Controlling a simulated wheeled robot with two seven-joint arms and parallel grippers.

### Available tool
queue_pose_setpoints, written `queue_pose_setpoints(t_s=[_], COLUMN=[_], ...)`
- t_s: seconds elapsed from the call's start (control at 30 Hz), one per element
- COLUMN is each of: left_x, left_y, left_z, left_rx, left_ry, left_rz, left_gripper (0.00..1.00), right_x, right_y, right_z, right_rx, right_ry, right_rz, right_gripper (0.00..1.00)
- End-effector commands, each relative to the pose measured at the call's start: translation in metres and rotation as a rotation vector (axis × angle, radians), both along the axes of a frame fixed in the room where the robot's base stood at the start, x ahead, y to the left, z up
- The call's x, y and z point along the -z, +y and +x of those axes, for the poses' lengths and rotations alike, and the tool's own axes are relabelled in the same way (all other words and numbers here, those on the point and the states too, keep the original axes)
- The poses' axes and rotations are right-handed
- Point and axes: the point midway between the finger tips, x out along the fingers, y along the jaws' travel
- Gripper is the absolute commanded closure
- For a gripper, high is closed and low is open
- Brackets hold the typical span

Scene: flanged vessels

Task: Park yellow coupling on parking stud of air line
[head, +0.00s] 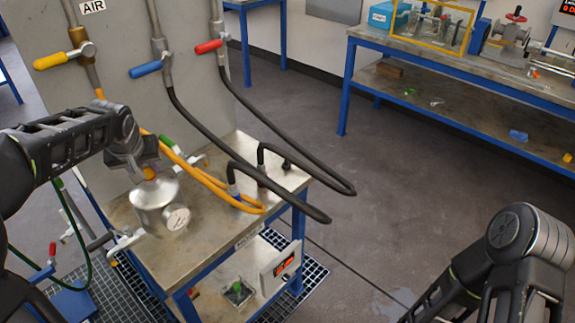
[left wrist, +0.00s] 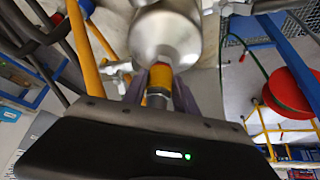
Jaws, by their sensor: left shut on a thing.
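My left gripper (head: 148,166) is above the metal vessel with a round gauge (head: 158,200). It is shut on the yellow coupling (head: 150,173), which sits right at the vessel's top. In the left wrist view the yellow coupling (left wrist: 159,76) shows between the two fingers (left wrist: 160,80), against the vessel's end (left wrist: 165,38); I cannot tell whether they are still joined. The air line (head: 78,38) runs down the panel under the AIR sign, with a yellow-handled valve (head: 52,62). I cannot make out its parking stud. My right gripper is outside the views.
Orange hose (head: 240,205) and black hoses (head: 230,135) loop over the bench (head: 225,153) right of the vessel. Blue (head: 146,69) and red (head: 209,46) valve handles stick out from the panel. A blue-framed table (head: 490,88) stands at the back right. The floor between is mostly clear.

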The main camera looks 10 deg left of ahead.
Motion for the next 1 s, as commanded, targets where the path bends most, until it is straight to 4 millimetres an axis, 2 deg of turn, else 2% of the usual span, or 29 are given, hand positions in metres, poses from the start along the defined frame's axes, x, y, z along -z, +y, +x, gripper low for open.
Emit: queue_pose_setpoints(t_s=[1.0], left_x=[-0.050], left_y=[-0.001], left_z=[0.000], left_rx=[0.001], left_ry=[-0.001], left_rz=[0.000], left_gripper=[1.00], right_x=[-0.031], right_y=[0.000], right_z=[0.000], right_rx=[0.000], right_ry=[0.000], right_rz=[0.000], right_gripper=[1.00])
